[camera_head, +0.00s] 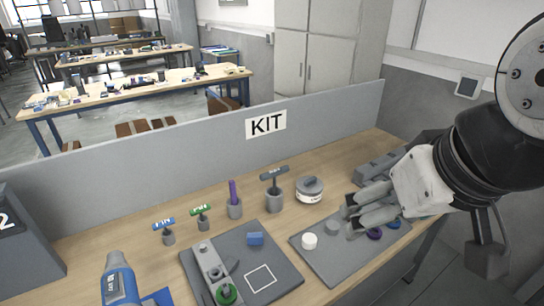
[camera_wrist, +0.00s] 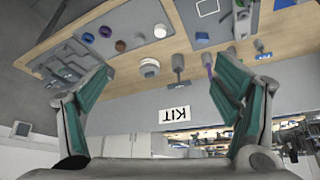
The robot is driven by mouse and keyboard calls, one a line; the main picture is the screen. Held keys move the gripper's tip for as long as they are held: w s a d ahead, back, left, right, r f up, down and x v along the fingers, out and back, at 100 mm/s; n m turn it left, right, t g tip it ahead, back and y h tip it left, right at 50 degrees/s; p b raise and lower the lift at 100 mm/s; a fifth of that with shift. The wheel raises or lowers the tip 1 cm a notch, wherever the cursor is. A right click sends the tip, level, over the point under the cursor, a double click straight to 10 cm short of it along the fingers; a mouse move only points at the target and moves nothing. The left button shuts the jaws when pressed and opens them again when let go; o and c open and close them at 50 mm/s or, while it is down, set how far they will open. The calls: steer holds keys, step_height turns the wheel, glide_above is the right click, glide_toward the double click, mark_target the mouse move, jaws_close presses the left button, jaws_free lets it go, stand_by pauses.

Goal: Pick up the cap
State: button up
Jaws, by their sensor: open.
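A grey mat (camera_head: 335,262) on the wooden table holds several small round pieces that look like caps; I cannot tell which one the task means. They include a white one (camera_head: 309,241), a grey one (camera_head: 332,227), a purple one (camera_head: 374,233) and a blue one (camera_head: 393,224). In the wrist view the white one (camera_wrist: 160,30), purple one (camera_wrist: 105,31), blue one (camera_wrist: 88,37) and a brown one (camera_wrist: 120,46) show. My gripper (camera_head: 350,220) is open and empty, above the right part of the mat. Its spread fingers (camera_wrist: 162,68) frame the wrist view.
A second mat (camera_head: 290,272) with parts lies to the left. A grey partition marked KIT (camera_head: 266,124) closes the table's back.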

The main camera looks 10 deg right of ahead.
steer(key=shift+w, duration=0.2)
steer(key=c, duration=0.7)
steer(key=w+f+n, duration=0.1)
steer(key=w, duration=0.2)
steer(key=w+f+n+g, duration=0.1)
steer(key=w+n, duration=0.1)
steer(key=w, duration=0.1)
steer(key=w+f+n+b, duration=0.1)
steer(key=w+n, duration=0.1)
steer(key=w, duration=0.2)
steer(key=shift+g, duration=0.4)
steer(key=shift+c, duration=0.5)
steer(key=n+g+h, duration=0.1)
steer(key=n+g, duration=0.3)
steer(key=n, duration=1)
glide_above(309, 238)
steer(key=f, duration=3.1)
steer(key=shift+s+a+f, duration=0.15)
steer(key=shift+s+a, duration=0.15)
steer(key=shift+a, duration=0.1)
steer(key=shift+w+d+f+p, duration=0.1)
steer(key=shift+f+p, duration=0.05)
steer(key=shift+f, duration=0.85)
steer(key=shift+w+d+f+p, duration=0.1)
steer(key=shift+d+f, duration=0.05)
steer(key=shift+f, duration=0.8)
steer(key=shift+w+d+f+p, duration=0.1)
steer(key=shift+f+p, duration=0.05)
steer(key=shift+f, duration=0.85)
